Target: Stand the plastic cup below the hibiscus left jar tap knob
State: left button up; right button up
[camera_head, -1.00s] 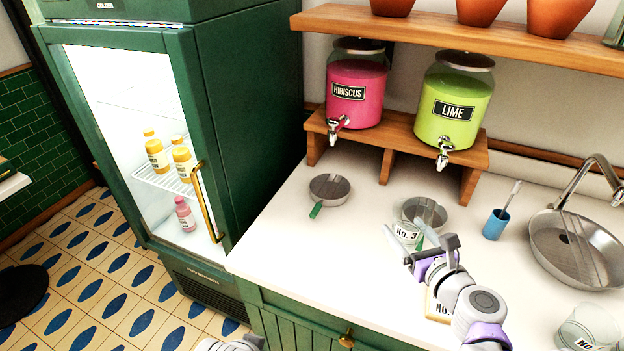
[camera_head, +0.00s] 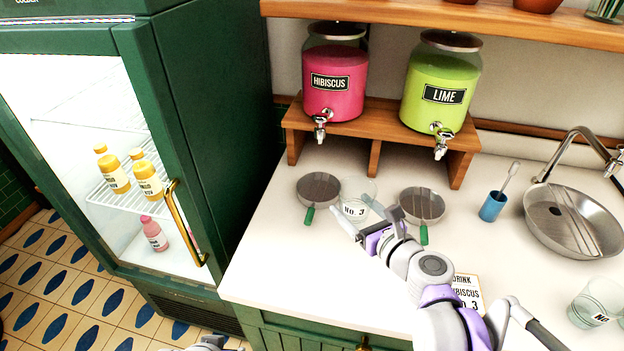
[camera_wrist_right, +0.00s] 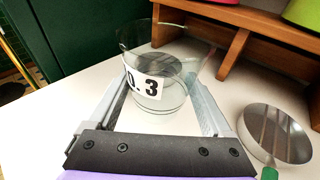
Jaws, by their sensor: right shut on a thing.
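The clear plastic cup (camera_head: 355,209), labelled No. 3, is between the fingers of my right gripper (camera_head: 358,222). In the right wrist view the cup (camera_wrist_right: 150,86) looks upright, and the gripper (camera_wrist_right: 165,105) is shut on it from both sides. The pink hibiscus jar (camera_head: 335,82) stands on a wooden stand at the back, left of the lime jar. Its metal tap (camera_head: 320,123) hangs over the stand's front edge. The cup is in front of this tap and to its right. A small grey part of my left gripper (camera_head: 208,343) shows at the bottom edge; its fingers are not clear.
A round pan with a green handle (camera_head: 318,188) lies just left of the cup, and another pan (camera_head: 423,204) lies right of it. The green lime jar (camera_head: 440,92) shares the wooden stand (camera_head: 376,158). A blue cup (camera_head: 492,207), sink and green fridge are around.

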jog(key=r+x, duration=0.1)
jog(key=x, duration=0.4)
jog(key=r+x, duration=0.1)
jog(key=x, duration=0.5)
jog(key=r+x, duration=0.1)
jog(key=x, duration=0.4)
jog(key=shift+w+a, duration=0.2)
jog(key=shift+w, duration=0.25)
jog(key=shift+f, duration=1.8)
jog(key=shift+f, duration=0.1)
jog(key=o, duration=1.1)
jog(key=shift+s+r, duration=0.15)
jog(key=shift+r, duration=0.1)
jog(key=v, duration=1.1)
jog(key=shift+s+d, duration=0.2)
jog(key=shift+s, duration=0.1)
